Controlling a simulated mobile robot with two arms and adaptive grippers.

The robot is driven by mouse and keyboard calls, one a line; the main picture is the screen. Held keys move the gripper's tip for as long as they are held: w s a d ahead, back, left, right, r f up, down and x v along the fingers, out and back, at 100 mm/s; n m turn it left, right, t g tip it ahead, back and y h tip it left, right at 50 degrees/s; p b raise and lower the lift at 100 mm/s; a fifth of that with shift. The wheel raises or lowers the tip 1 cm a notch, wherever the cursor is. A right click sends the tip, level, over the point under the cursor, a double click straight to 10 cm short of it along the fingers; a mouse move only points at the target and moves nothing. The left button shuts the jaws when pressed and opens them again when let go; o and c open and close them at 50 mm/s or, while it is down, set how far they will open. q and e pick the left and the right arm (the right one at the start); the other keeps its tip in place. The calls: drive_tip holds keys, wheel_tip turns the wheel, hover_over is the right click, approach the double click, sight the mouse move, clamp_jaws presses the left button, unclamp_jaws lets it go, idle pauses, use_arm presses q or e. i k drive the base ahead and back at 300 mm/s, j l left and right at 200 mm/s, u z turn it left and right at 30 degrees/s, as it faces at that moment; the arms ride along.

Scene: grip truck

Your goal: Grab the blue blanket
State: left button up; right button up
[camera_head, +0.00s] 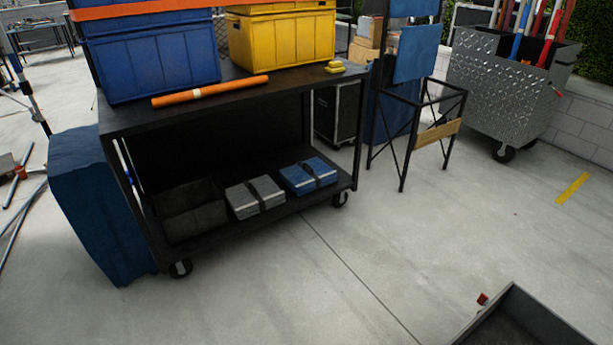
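A folded blue blanket (310,175) with a dark strap around it lies flat on the right part of the lower shelf of a black wheeled cart (225,100). A folded grey blanket (256,196), also strapped, lies just left of it on the same shelf. A larger dark blue cloth-like piece (98,210) stands or hangs at the cart's left end; I cannot tell which. Neither of my grippers is in view.
Blue (150,62) and yellow (282,38) bins and an orange roll (210,91) sit on the cart's top. A black open bin (190,210) is on the lower shelf. A grey open-topped box (520,318) is at bottom right. The floor before the cart is clear.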

sight(305, 178)
drive_tip(key=i+j+u, duration=0.25)
drive_tip(key=i+j, duration=1)
drive_tip(key=i+l+u, duration=0.25)
drive_tip(key=i+l, duration=0.15)
drive_tip(key=i, duration=0.3)
drive_tip(key=i+l+u, duration=0.2)
drive_tip(key=i+l, duration=0.35)
drive_tip(key=i, duration=0.15)
